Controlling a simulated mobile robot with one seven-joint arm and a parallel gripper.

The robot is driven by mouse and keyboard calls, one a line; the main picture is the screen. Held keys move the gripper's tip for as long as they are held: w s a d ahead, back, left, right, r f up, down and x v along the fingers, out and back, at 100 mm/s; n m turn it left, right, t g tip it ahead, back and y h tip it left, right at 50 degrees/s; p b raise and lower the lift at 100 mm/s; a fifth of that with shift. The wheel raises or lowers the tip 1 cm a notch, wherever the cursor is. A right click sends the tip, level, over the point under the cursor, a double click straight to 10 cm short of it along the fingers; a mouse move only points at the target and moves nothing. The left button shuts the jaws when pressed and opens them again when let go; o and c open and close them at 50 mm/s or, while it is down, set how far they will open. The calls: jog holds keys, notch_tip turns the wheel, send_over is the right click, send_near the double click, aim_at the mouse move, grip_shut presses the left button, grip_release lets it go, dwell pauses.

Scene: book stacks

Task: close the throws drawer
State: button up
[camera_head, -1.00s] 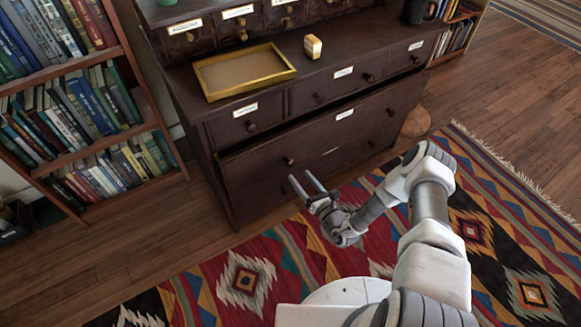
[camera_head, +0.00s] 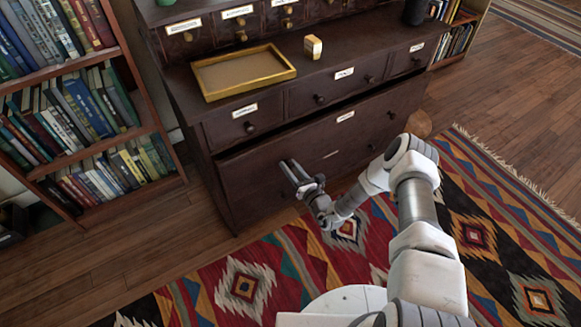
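The dark wooden dresser has a wide drawer (camera_head: 258,172) below a row of small drawers. Its small label (camera_head: 345,116) is too small to read, so I cannot confirm it is the throws drawer. A dark gap above its front suggests it stands slightly out. My gripper (camera_head: 289,162) is at the left part of this front, over the place of its left knob, which is hidden. The two fingers look close together and point at the front. I cannot tell whether they touch it or hold the knob.
A yellow-rimmed tray (camera_head: 243,92) and a small cream-and-yellow block (camera_head: 313,46) are on the dresser top. A bookshelf (camera_head: 160,128) stands at the left. A patterned rug (camera_head: 242,284) covers the floor in front. A brown round object (camera_head: 419,124) is beside the dresser's right end.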

grip_shut()
dwell(1.0)
